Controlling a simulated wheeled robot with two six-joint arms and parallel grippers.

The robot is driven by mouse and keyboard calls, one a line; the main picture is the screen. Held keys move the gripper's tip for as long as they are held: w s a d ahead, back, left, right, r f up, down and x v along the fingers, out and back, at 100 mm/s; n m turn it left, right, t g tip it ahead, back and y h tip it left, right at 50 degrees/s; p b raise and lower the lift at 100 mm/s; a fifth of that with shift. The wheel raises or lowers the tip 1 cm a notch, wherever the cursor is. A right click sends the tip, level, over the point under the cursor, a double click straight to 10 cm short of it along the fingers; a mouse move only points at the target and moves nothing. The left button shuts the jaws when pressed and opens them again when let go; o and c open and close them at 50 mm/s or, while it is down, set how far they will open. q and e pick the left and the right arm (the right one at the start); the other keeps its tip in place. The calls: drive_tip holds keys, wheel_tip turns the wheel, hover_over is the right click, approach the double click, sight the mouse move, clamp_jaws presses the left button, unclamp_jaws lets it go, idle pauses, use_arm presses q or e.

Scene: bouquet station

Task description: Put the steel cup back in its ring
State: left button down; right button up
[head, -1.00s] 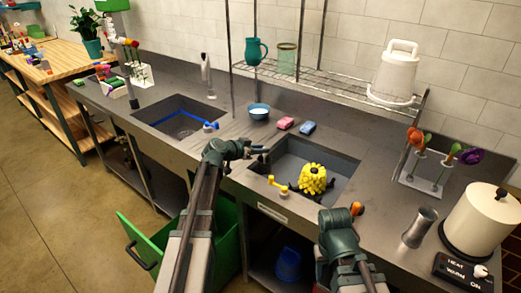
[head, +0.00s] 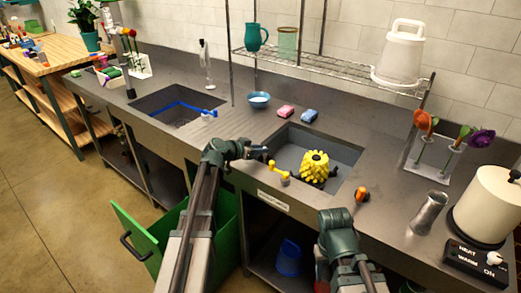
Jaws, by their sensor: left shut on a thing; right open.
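A silver steel cup (head: 429,213), narrow at the waist, stands upright on the counter at the right, left of the white cylinder. I cannot make out a ring for it. My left gripper (head: 264,154) is over the counter at the left edge of the right sink. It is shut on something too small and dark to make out. My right gripper (head: 350,212) is open at the counter's front edge, left of the cup and apart from it. Its fingertips are mostly hidden behind its own wrist.
The right sink (head: 345,152) holds a yellow knobbly object (head: 315,166). A small orange thing (head: 362,193) lies just beyond my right gripper. A white cylinder (head: 490,208), heater box (head: 474,264) and flower rack (head: 427,172) crowd the right. A green bin (head: 150,240) stands open below.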

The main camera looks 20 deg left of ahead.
use_arm(q)
drive_tip(key=shift+f, duration=0.1)
idle(0.8)
drive_tip(key=shift+f+b, duration=0.65)
drive_tip(key=shift+b, duration=0.1)
drive_tip(key=shift+f, duration=0.1)
drive_tip(key=shift+f+b, duration=0.45)
drive_tip(key=shift+b, duration=0.15)
drive_tip(key=c, duration=0.7)
unclamp_jaws()
